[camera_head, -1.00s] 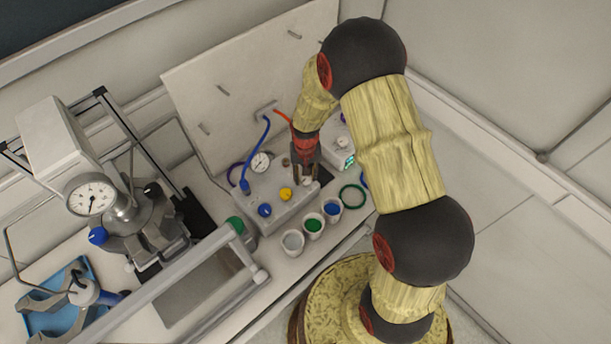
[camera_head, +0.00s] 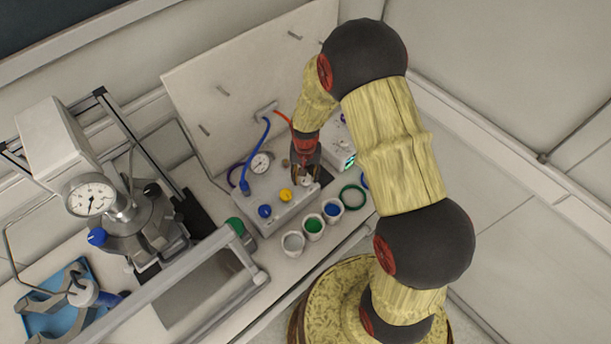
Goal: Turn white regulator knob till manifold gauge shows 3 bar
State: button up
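The grey manifold box (camera_head: 270,207) stands on the bench near the middle of the view. Its round white manifold gauge (camera_head: 261,162) is at the back left of the box; the needle is too small to read. A blue knob (camera_head: 265,211) and a yellow knob (camera_head: 285,195) are on the box. My gripper (camera_head: 306,180) points down over the right part of the box, at a small white knob (camera_head: 306,182) that is mostly hidden between or under the fingers. I cannot tell whether the fingers touch it.
Several cups stand before the box, including a green one (camera_head: 314,224) and a blue one (camera_head: 332,208). A reactor with a large gauge (camera_head: 91,194) stands at left. A grey rail (camera_head: 170,290) crosses the front. A blue hose (camera_head: 256,155) rises behind the box.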

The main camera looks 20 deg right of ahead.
aim_at(305, 178)
jog(key=shift+o, duration=1)
notch_tip(305, 178, up, 12)
dwell(0.4)
